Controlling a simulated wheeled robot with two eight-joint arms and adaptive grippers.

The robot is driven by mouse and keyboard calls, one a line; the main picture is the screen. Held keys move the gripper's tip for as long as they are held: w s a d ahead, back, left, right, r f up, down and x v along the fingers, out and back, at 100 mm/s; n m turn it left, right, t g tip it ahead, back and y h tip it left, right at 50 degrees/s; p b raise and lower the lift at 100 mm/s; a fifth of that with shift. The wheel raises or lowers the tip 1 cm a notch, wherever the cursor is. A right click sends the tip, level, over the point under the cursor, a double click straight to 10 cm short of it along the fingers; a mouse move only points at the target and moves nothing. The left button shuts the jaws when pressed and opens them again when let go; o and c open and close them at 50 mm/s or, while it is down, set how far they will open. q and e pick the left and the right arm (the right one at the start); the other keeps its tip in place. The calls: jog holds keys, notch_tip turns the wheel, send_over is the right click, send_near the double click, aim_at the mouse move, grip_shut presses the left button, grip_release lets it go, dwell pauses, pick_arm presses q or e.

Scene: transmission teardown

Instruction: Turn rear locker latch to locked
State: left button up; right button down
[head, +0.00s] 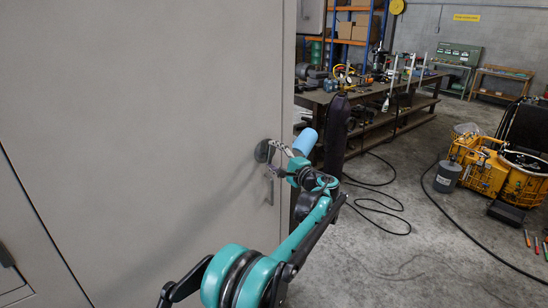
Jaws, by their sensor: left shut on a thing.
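The rear locker (150,110) is a large plain grey panel filling the left of the head view. Its latch (263,151) shows as a small dark round part near the panel's right edge. My left gripper (271,160) is at the latch and shut on it. The gripper's fingers cover most of the latch, so I cannot tell which way it is turned. My right gripper is not in view.
A workbench (380,98) with tools stands behind, to the right of the locker. Black cables (385,215) lie on the concrete floor. Yellow machinery (480,165) stands at the right. Floor between is open.

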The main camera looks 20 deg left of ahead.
pick_arm(q)
jog(key=shift+n, duration=0.8)
jog(key=o, duration=1.2)
jog(key=shift+c, duration=0.2)
jog(key=v, duration=1.2)
